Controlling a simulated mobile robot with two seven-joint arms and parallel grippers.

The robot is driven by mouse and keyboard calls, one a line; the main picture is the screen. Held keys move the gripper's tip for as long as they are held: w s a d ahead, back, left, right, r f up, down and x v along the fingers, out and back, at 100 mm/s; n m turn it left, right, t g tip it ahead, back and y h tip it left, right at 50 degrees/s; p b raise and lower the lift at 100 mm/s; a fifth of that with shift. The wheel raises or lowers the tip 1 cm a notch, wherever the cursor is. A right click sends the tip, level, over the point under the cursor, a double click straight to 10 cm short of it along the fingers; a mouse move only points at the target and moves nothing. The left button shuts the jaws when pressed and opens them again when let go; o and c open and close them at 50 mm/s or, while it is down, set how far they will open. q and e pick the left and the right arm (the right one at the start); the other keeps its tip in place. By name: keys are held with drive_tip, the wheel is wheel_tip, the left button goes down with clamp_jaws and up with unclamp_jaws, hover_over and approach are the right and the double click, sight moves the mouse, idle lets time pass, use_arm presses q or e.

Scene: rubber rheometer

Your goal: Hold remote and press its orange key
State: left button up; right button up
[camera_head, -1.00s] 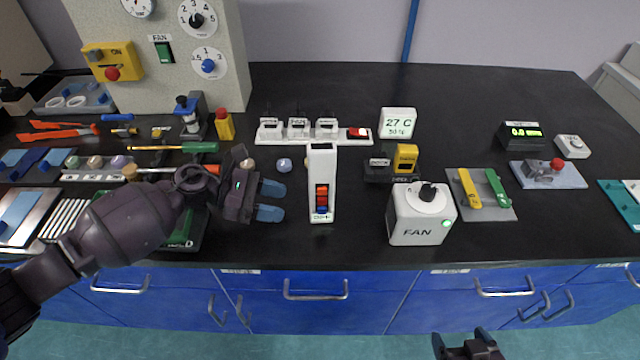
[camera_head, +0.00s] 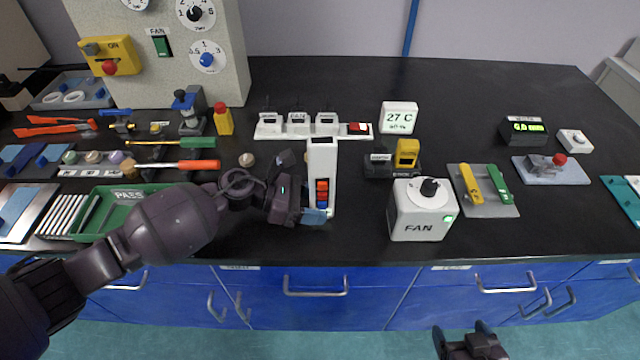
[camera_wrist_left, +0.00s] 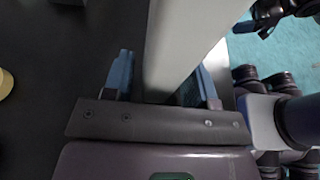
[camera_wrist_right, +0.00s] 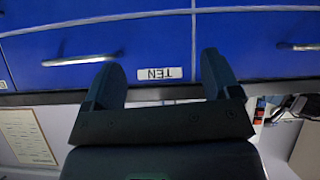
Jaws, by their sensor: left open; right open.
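A white fan box (camera_head: 422,212) stands right of the remote. A white power strip (camera_head: 312,130) lies behind it. A green tray (camera_head: 118,205) and screwdrivers (camera_head: 170,166) lie to the left. The bench between remote and fan box is clear.

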drive_tip(key=shift+s+a+f, duration=0.1)
drive_tip(key=shift+s, duration=0.05)
use_arm(q)
drive_tip(key=shift+c, duration=0.6)
drive_tip(key=c, duration=0.4)
use_arm(e)
drive_tip(key=shift+s+f, duration=0.1)
drive_tip(key=shift+s, duration=0.1)
drive_tip(key=shift+d, duration=0.25)
clamp_jaws()
drive_tip(key=shift+a, duration=0.1)
drive_tip(key=shift+w+a, duration=0.15)
drive_tip(key=shift+w, duration=0.05)
drive_tip(key=shift+s+d, duration=0.25)
drive_tip(key=shift+a, duration=0.1)
